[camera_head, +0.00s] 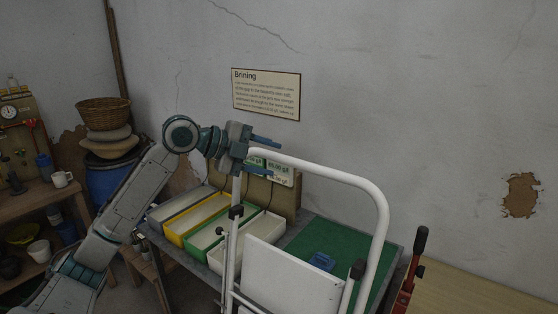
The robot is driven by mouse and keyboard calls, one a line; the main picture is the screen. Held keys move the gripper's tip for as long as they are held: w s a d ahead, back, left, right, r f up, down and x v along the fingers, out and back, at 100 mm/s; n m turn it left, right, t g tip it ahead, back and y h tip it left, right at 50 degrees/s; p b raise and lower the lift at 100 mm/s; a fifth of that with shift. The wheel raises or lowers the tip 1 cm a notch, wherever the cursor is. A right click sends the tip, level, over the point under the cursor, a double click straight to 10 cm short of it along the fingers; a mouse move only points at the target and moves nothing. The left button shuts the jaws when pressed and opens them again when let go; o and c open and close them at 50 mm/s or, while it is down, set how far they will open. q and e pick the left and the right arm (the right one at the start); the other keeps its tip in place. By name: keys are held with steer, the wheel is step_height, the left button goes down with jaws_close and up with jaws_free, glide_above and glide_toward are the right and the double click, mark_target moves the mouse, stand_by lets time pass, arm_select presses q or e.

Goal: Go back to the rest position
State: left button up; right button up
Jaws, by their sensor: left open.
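My left arm rises from the lower left and bends over the bench. Its left gripper (266,164) is in the air in front of the wall, above the trays and close to the top of a white tubular frame. Its two blue fingers are apart, pointing right, with nothing seen between them. Part of a small display panel (282,174) shows behind the lower finger. My right gripper is not in view.
A white tubular frame (380,215) stands in front of the bench. Yellow (176,239) and green (204,258) rimmed trays and a green mat (320,240) with a small blue item (322,261) lie behind it. A red, black-topped lever (410,275) stands right. Shelves (30,198) stand left.

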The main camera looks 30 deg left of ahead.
arm_select(q)
steer(key=s+d+f+n+g+y, duration=0.1)
steer(key=s+d+f+n, duration=0.15)
steer(key=f, duration=0.65)
steer(key=s+d+f+n+g+y, duration=0.1)
steer(key=s+d+f+n, duration=0.15)
steer(key=f, duration=0.65)
steer(key=s+d+f+n+g+y, duration=0.1)
steer(key=s+d+f+n, duration=0.15)
steer(key=f, duration=0.75)
steer(key=s+d+f+n+g+y, duration=0.1)
steer(key=s+f+n+y, duration=0.1)
steer(key=s+f+n, duration=0.45)
steer(key=s+d+f+n+g+y, duration=0.1)
steer(key=s+f+n+y, duration=0.15)
steer(key=s, duration=0.75)
steer(key=s+f+n+g+y, duration=0.1)
steer(key=s+f+n+y, duration=0.1)
steer(key=s+f+n, duration=0.55)
step_height(320, 180, down, 33)
steer(key=s+a+m+g+b, duration=0.2)
steer(key=a+b, duration=0.1)
steer(key=b, duration=0.1)
steer(key=s+f+g+b, duration=0.1)
steer(key=s+f+b, duration=0.2)
steer(key=s+f, duration=1.5)
step_height(320, 180, down, 4)
steer(key=shift+a+r, duration=0.25)
steer(key=shift+a, duration=0.15)
